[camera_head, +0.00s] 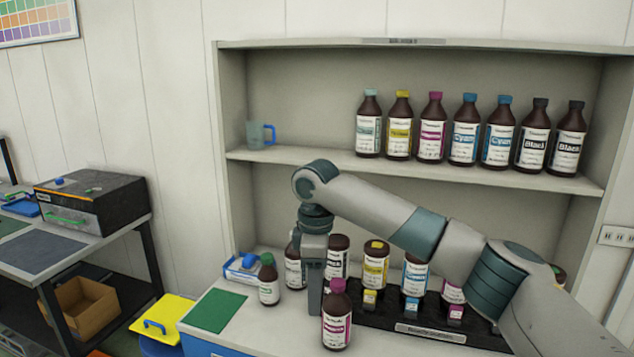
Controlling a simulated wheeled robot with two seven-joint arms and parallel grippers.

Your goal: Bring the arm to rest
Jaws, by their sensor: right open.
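My right arm comes in from the right and reaches over the counter. Its right gripper (316,290) points down among the bottles, open. A brown bottle with a magenta cap and label (337,320) stands upright on the counter just in front of and beside the fingers. I cannot tell whether they touch. Behind the gripper stand a brown bottle with a white label (294,268), another dark-capped bottle (338,258), a yellow-labelled bottle (375,266) and a cyan-labelled bottle (413,274). My arm hides part of the right side. My left gripper is out of view.
A black rack (400,322) holds bottles and small coloured pieces. A green-capped bottle (268,280) stands near a green mat (214,310). The shelf (300,154) above carries several ink bottles and a clear cup (258,134). A side table (60,256) stands left.

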